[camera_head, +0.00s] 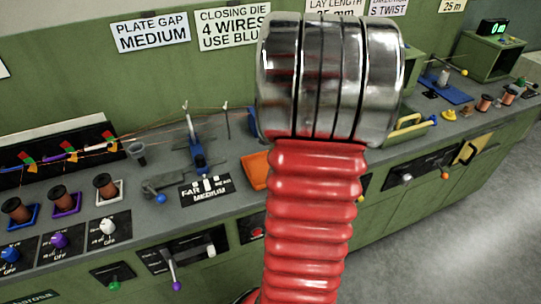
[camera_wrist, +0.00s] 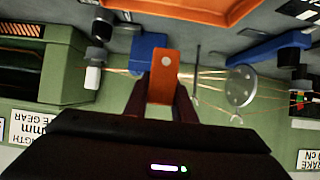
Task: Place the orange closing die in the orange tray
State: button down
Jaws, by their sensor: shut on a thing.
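The orange closing die (camera_wrist: 164,62) is a small orange block with a pale round hole, held upright between the fingers of my gripper (camera_wrist: 160,88) in the wrist view. My gripper is shut on it. The orange tray (camera_wrist: 185,8) shows at the top of the wrist view, apart from the die and cut off by the frame. In the head view the orange tray (camera_head: 255,170) sits on the grey bench, mostly hidden behind my red arm. My gripper and the die are hidden in the head view.
A blue stand (camera_head: 198,150) is left of the tray, with thin wires running left from it. Several copper spools (camera_head: 65,200) stand at the bench's left. The wrist view shows a round plate (camera_wrist: 241,87) with wires right of the die.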

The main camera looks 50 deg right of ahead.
jog(key=shift+f, duration=2.15)
jog(key=shift+f, duration=2.1)
jog(key=shift+f, duration=0.1)
jog(key=c, duration=1.5)
grip_release()
jog(key=shift+v, duration=6.05)
